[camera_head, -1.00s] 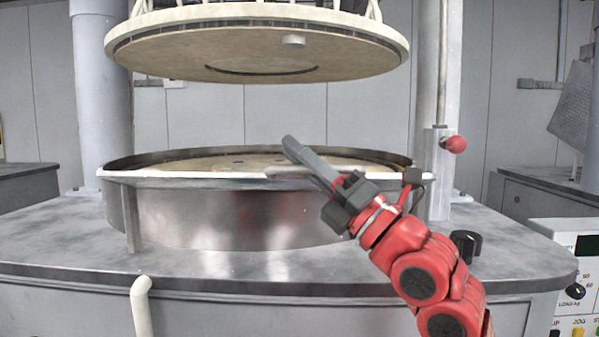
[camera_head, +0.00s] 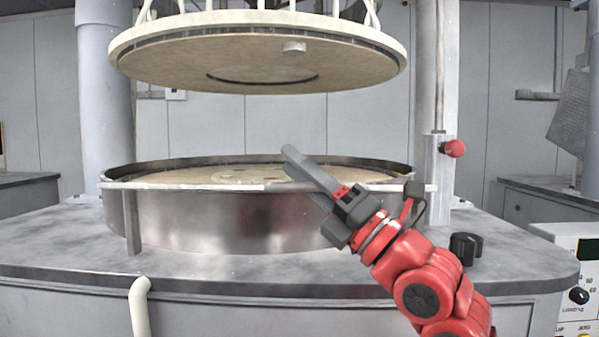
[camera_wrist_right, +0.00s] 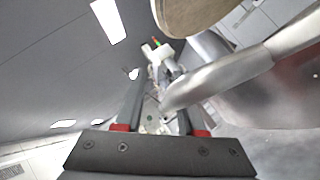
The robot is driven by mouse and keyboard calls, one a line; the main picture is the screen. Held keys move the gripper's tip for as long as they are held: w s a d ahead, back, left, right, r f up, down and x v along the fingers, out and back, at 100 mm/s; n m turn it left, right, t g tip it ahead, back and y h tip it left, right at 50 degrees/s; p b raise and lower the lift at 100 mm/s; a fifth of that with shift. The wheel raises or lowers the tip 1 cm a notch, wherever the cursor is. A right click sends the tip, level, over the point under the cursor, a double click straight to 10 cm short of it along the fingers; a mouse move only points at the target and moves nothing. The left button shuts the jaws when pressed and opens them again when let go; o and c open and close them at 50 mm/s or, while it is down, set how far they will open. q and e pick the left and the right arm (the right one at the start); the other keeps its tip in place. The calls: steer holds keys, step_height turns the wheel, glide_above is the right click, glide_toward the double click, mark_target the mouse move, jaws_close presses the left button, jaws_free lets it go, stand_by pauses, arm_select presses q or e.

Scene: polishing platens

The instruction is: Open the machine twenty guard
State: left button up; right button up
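The machine's guard (camera_head: 200,222) is a shiny curved metal wall around the front of the round lower platen (camera_head: 215,177). A thin pale rail (camera_head: 150,186) runs along its top edge. My right gripper (camera_head: 288,155) reaches in from the lower right, with its grey fingers over the rail's right half. In the right wrist view the fingers (camera_wrist_right: 160,95) stand apart, and a blurred metal bar (camera_wrist_right: 235,72) reaches across the right finger into the space between them. I cannot tell whether they touch it. My left gripper is not in view.
The round upper plate (camera_head: 260,68) hangs above the platen with a clear gap. A post with a red knob (camera_head: 455,149) stands at right. A black knob (camera_head: 466,245) sits on the grey tabletop (camera_head: 60,240). A control panel (camera_head: 575,300) is at lower right.

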steer(key=shift+o, duration=0.8)
steer(key=shift+s+r, duration=0.1)
steer(key=shift+d+f, duration=0.35)
steer(key=shift+f, duration=0.05)
steer(key=p+v, duration=0.1)
steer(key=v, duration=1.5)
steer(key=shift+s+f, duration=0.2)
steer(key=shift+s, duration=0.05)
steer(key=shift+d, duration=0.1)
